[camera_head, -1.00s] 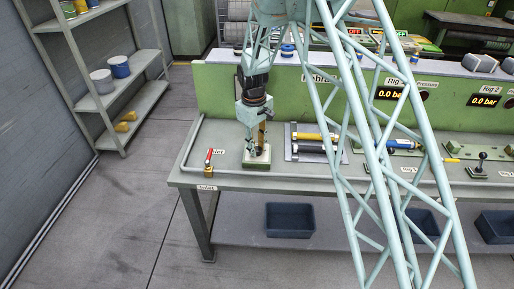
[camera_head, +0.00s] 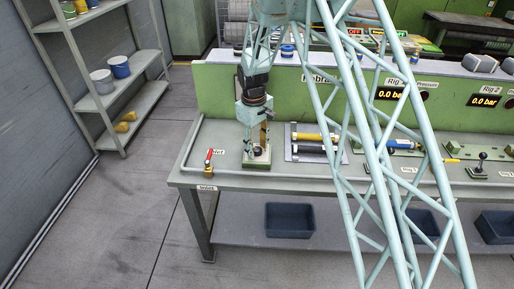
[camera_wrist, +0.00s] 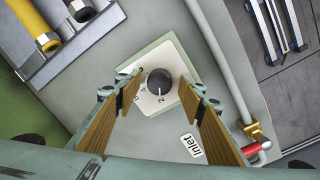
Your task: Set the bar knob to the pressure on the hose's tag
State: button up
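The bar knob (camera_wrist: 159,82) is round and dark with a pale pointer line, on a white dial plate (camera_wrist: 178,62) with a green edge. In the wrist view a "2" shows below the knob, near the line; other marks are hard to read. My gripper (camera_wrist: 158,104) is open and empty, with one brown-padded finger on each side of the knob; I see no contact. In the head view my gripper (camera_head: 258,138) points down over the dial plate (camera_head: 257,164). A yellow hose (camera_head: 312,137) and a black hose (camera_head: 310,148) lie beside it. No readable pressure tag shows.
A grey pipe with a red-handled inlet valve (camera_head: 209,160) runs left of the knob. The hose tray (camera_head: 290,155) stands to its right. The green back panel (camera_head: 225,95) rises behind. Rig displays (camera_head: 389,93) read 0.0 bar. Blue bins (camera_head: 290,220) sit below.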

notch_tip(320, 180, up, 12)
jog(key=shift+s+a, duration=0.25)
dwell(0.6)
notch_tip(320, 180, up, 14)
jog(key=m+b, duration=0.1)
jog(key=m, duration=0.1)
send_over(257, 151)
jog(key=s+d, duration=0.8)
jog(key=s+d+r+m+t+b, duration=0.1)
jog(key=s+d+r, duration=0.2)
jog(key=s+r, duration=0.25)
jog(key=s+d+r+m+t, duration=0.1)
jog(key=s+d+r, duration=0.3)
jog(key=s, duration=0.3)
jog(key=s+d+r+m+b, duration=0.1)
jog(key=s+d, duration=0.3)
jog(key=s, duration=1.2)
jog(key=s+d+r+m+t+b, duration=0.1)
jog(key=s+d+m, duration=0.3)
jog(key=s, duration=1.3)
jog(key=shift+s+d+t, duration=0.2)
jog(key=shift+d+t, duration=0.05)
jog(key=shift+t, duration=0.05)
